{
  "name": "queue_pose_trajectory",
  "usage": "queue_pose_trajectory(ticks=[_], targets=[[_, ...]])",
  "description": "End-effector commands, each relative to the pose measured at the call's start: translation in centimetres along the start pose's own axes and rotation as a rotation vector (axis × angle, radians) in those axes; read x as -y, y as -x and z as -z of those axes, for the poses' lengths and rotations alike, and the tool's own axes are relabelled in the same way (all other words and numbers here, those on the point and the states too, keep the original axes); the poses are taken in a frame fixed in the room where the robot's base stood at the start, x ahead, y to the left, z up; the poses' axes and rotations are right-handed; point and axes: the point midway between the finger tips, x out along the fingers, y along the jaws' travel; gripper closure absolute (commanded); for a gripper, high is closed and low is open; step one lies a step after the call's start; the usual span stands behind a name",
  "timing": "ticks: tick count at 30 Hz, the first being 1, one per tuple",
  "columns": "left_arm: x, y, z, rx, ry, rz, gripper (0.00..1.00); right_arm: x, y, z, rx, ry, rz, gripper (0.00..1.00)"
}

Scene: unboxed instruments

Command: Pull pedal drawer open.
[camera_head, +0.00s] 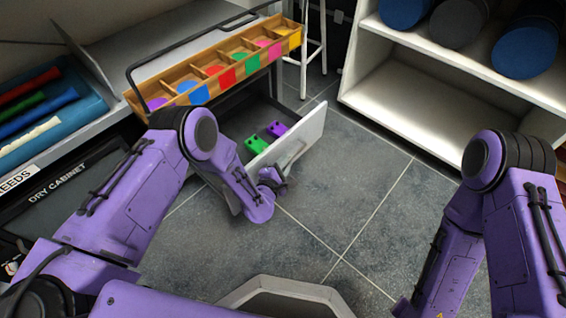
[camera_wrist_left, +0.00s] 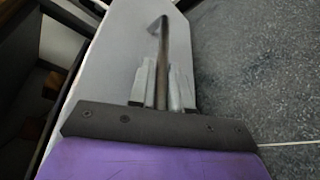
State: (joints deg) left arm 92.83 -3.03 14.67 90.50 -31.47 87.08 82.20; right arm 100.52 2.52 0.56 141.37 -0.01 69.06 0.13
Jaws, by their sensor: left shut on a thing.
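The pedal drawer stands pulled out, with its white front panel (camera_head: 308,132) facing right, under the wooden tray. A green pedal (camera_head: 256,145) and a purple pedal (camera_head: 277,129) lie inside it. My left gripper (camera_head: 282,184) is at the outer face of the panel. In the left wrist view, its two fingers (camera_wrist_left: 163,88) are shut around the dark bar handle (camera_wrist_left: 163,45), with the pale drawer front (camera_wrist_left: 125,50) behind. My right arm is at the right in the head view, but its gripper is out of view.
A wooden tray (camera_head: 228,60) with coloured compartments sits above the drawer. A dry cabinet (camera_head: 70,188) and a blue tray of reeds (camera_head: 45,105) are at left. White shelves (camera_head: 430,85) stand at the back right. The tiled floor (camera_head: 365,200) is clear.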

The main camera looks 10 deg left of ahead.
Motion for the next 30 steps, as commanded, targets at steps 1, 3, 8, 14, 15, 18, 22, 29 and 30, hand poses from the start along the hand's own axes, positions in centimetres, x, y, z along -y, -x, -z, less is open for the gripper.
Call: queue_pose_trajectory(ticks=[1, 3, 8, 14, 15, 18, 22, 29, 30], targets=[[0.1, 0.1, 0.1, -0.002, 0.0, 0.004, 0.76, 0.0, 0.0, 0.0, 0.0, 0.0, 0.0, 0.57], [0.1, 0.1, 0.1, -0.002, 0.0, 0.003, 0.76, 0.0, 0.0, 0.0, 0.0, 0.0, 0.0, 0.57], [0.1, 0.0, 0.0, 0.0, 0.0, 0.002, 0.76, 0.0, 0.0, 0.0, 0.0, 0.0, 0.0, 0.57], [-0.2, 2.1, -0.2, -0.001, 0.0, 0.006, 0.76, -0.1, 1.1, 0.5, -0.001, 0.001, 0.0, 0.57], [-0.3, 3.1, -0.2, -0.001, 0.0, 0.006, 0.76, -0.1, 1.6, 0.7, -0.002, 0.001, 0.0, 0.57], [-0.3, 5.6, -0.2, -0.002, 0.0, 0.007, 0.76, -0.2, 2.4, 1.2, -0.004, 0.002, 0.0, 0.57], [-0.2, 8.5, -0.1, -0.002, 0.0, 0.007, 0.76, -0.3, 3.2, 1.6, -0.006, 0.003, 0.0, 0.57], [0.0, 10.6, 0.1, -0.002, 0.0, 0.003, 0.76, -0.3, 3.5, 1.8, -0.007, 0.004, -0.001, 0.57], [0.0, 10.6, 0.1, -0.002, 0.0, 0.002, 0.76, -0.3, 3.5, 1.8, -0.007, 0.004, -0.001, 0.57]])
